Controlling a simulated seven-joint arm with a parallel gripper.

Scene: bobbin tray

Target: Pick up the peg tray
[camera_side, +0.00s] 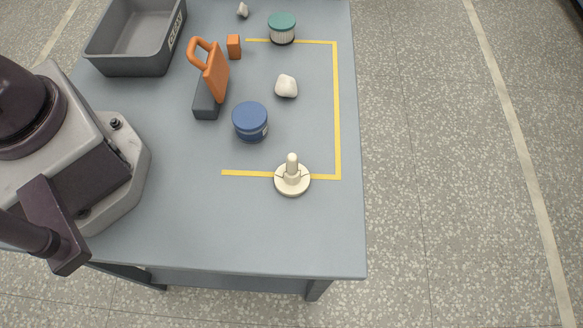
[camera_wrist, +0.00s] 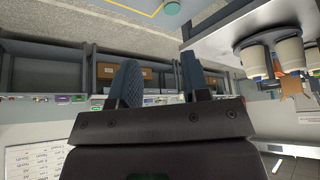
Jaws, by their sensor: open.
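The peg tray (camera_side: 291,182) is a cream round dish with an upright peg at its middle. In the side view it stands on the grey table at the front right, over the front yellow line near its corner. My gripper (camera_wrist: 160,68) shows in the wrist view with its two dark blue fingers apart and nothing between them. It points away from the tray, toward shelves. The tray cannot be made out in the wrist view. The gripper's fingers cannot be made out in the side view.
On the table (camera_side: 200,225) are a blue jar (camera_side: 250,121), white lump (camera_side: 286,86), orange-handled block (camera_side: 213,80), orange block (camera_side: 234,46), green-lidded jar (camera_side: 282,28), small white piece (camera_side: 242,10) and grey bin (camera_side: 130,63). The table is bare left of the tray.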

